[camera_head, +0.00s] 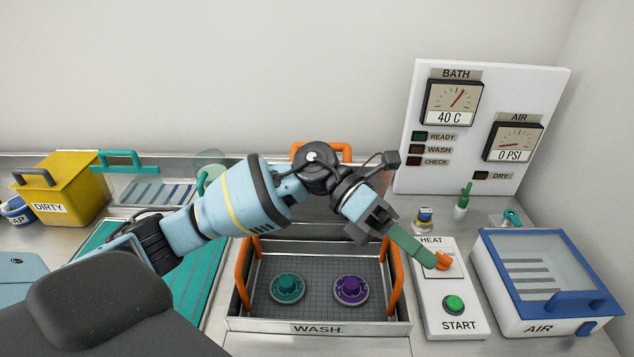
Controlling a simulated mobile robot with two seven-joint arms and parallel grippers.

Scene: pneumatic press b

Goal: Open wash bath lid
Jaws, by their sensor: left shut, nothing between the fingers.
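The wash bath (318,328) is a metal tub labelled WASH in the middle of the counter. Its inside is visible from above, with a teal round part (288,287) and a purple round part (351,289) on a grid floor between two upright orange handles. Behind the bath, an orange handle (338,148) stands upright, partly hidden by my left arm; it appears to belong to the raised lid. My left gripper (428,259) is shut and empty, its fingertips at the orange HEAT switch (444,260). I cannot tell whether they touch. My right gripper is not in view.
The HEAT panel has a green START button (453,305). The AIR box (541,275) with a blue-framed lid stands at right. A gauge board (420,170) reads BATH 40 C and AIR 0 PSI. A yellow DIRTY bin (75,185) is at left.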

